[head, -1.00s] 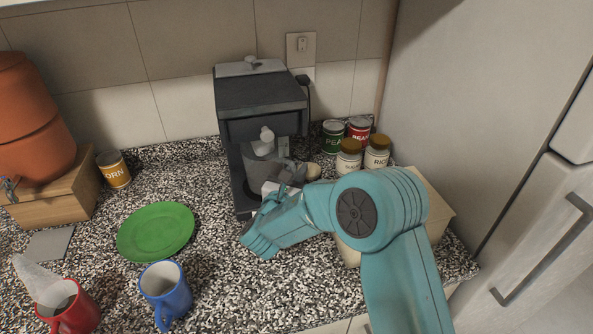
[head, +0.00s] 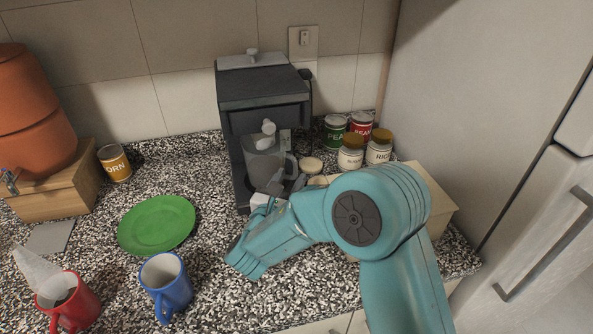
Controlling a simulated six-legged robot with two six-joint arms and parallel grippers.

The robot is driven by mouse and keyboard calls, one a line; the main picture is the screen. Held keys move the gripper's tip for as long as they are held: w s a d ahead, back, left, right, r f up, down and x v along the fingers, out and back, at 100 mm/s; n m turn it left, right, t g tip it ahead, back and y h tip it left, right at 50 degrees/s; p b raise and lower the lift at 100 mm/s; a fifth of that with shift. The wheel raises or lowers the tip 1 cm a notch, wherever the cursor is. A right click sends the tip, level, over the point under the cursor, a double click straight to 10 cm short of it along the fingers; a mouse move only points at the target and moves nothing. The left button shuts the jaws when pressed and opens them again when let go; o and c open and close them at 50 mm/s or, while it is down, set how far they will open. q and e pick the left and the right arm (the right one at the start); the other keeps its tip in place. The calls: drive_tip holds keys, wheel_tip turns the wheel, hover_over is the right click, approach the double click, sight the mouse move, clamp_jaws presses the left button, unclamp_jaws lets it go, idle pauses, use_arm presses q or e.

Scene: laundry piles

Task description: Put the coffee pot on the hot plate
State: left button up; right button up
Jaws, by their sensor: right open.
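The black coffee maker (head: 262,92) stands against the back wall. The grey, see-through coffee pot (head: 262,163) is in its bay, upright, with its handle on the right side. The hot plate under the pot is hidden by the pot and my gripper, so I cannot tell whether the pot rests flat on it. My right gripper (head: 283,186) is open, just in front of and below the pot's handle, and appears apart from it. My left gripper is not in view.
Several cans and jars (head: 350,153) stand right of the coffee maker, beside a beige box (head: 432,200). A green plate (head: 157,225), blue mug (head: 166,286) and red mug (head: 68,302) are at left. The fridge (head: 490,110) bounds the right side.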

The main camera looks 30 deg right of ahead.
drive_tip(key=v, duration=0.6)
drive_tip(key=shift+b, duration=0.35)
